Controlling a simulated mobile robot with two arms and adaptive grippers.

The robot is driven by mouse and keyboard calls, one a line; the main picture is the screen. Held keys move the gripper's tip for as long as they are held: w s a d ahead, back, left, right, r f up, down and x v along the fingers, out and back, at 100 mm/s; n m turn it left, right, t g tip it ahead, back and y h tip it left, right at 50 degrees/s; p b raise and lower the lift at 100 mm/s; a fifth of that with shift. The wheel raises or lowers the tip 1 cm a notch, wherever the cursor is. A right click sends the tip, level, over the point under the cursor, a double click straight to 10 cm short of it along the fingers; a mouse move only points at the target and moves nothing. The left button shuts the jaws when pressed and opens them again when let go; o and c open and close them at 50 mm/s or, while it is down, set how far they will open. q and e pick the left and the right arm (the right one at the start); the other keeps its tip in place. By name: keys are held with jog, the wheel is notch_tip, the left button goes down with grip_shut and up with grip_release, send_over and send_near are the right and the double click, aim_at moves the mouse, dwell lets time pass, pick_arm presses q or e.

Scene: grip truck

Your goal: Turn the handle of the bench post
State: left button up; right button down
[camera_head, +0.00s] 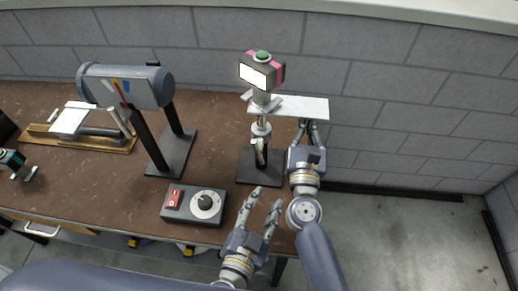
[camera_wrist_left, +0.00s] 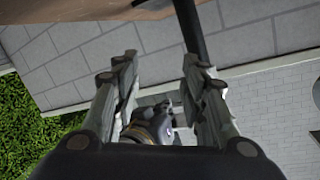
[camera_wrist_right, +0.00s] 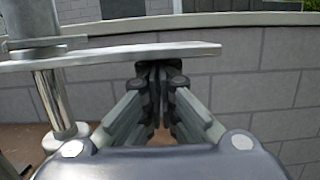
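The bench post (camera_head: 260,150) stands on a dark square base near the table's right end. A flat pale bar (camera_head: 300,106) sticks out to the right from its top; it also crosses the right wrist view (camera_wrist_right: 110,57). This bar looks like the handle. My right gripper (camera_head: 309,124) is at the bar's right part, fingers pressed together with tips at its lower edge (camera_wrist_right: 158,68); I cannot tell whether they pinch it. My left gripper (camera_head: 267,198) is open and empty in front of the post base; its spread fingers show in the left wrist view (camera_wrist_left: 160,80).
A pink and black device (camera_head: 262,70) with a lit screen sits atop the post. A control box (camera_head: 195,204) with a red switch and black knob is at the table's front. A grey cylinder on a stand (camera_head: 125,86) is left. Floor is free at right.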

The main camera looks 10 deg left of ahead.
aim_at(258, 156)
pick_arm(q)
notch_tip(258, 156, up, 6)
jog(key=a+n+t+y, duration=0.2)
jog(key=n+t+y, duration=0.15)
jog(key=n, duration=0.35)
jog(key=shift+n+g, duration=0.3)
jog(key=shift+g, duration=0.15)
jog(key=w, duration=1.2)
jog(key=shift+a, duration=0.2)
